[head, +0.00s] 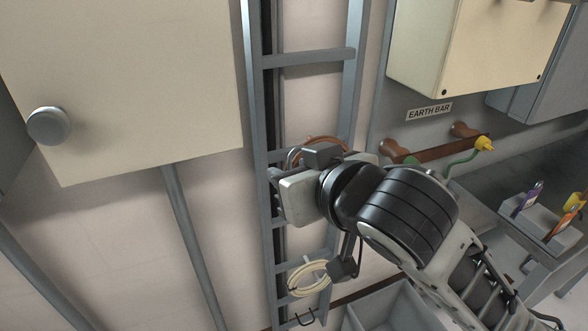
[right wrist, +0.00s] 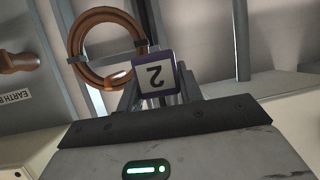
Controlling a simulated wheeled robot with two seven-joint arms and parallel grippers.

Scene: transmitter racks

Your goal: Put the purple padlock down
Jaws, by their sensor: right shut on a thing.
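The purple padlock (right wrist: 157,79) shows in the right wrist view as a small block with purple edges and a pale face marked "2", seen upside down. My right gripper (right wrist: 158,92) is shut on it, with a finger on either side. In the head view my right gripper (head: 296,174) is in front of the grey cable ladder, and its own body hides the padlock there. Whether the padlock touches anything behind it cannot be told. My left gripper is not in view.
A copper-coloured coil (right wrist: 79,45) hangs close beside the padlock. A pale coil (head: 296,278) hangs lower on the ladder (head: 308,58). An open grey bin (head: 380,306) stands below. At the right are the earth bar (head: 432,155) and a bench holder (head: 537,220) with coloured items.

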